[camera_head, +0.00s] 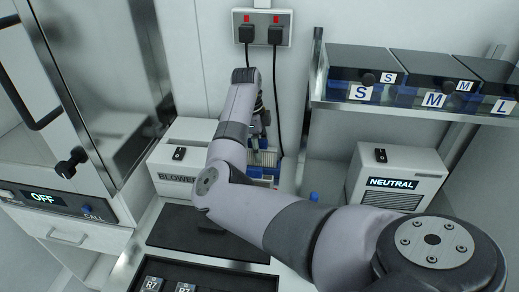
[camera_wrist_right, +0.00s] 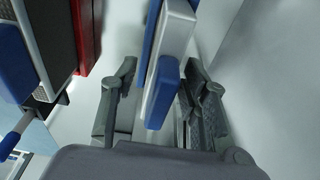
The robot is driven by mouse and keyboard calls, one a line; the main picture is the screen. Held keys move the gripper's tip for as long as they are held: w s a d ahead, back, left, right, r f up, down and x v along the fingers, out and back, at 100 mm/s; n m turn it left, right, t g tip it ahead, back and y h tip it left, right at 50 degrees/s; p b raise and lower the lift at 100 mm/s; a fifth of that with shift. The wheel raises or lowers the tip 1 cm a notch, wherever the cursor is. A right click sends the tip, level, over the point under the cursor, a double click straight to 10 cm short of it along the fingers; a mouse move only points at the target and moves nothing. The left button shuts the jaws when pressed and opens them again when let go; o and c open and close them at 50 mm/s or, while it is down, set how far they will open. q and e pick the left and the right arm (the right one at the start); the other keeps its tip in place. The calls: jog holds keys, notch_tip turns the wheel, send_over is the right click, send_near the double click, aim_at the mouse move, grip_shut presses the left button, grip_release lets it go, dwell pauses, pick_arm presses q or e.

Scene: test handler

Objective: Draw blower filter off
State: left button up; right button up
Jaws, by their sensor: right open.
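The blower (camera_head: 175,180) is a white box labelled BLOWER at the back of the bench, partly covered by my right arm. My right gripper (camera_head: 262,122) is by the back wall, right of the blower, largely hidden by its own arm. In the right wrist view my right gripper (camera_wrist_right: 160,85) is open, one finger on each side of a flat blue-and-white slab (camera_wrist_right: 172,55), which looks like the filter. I cannot tell whether either finger touches it. Blue-and-white parts (camera_head: 264,168) show below the gripper in the head view. My left gripper is not in view.
A NEUTRAL box (camera_head: 398,178) stands at right, under a shelf (camera_head: 400,108) of dark-lidded S, M, L bins. A glass-fronted cabinet with an OFF display (camera_head: 42,198) is at left. In the wrist view, a dark mesh panel (camera_wrist_right: 50,40) and red panel (camera_wrist_right: 86,35) stand left of the slab.

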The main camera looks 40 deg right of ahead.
jog(key=shift+f, duration=0.25)
jog(key=shift+c, duration=0.4)
grip_shut()
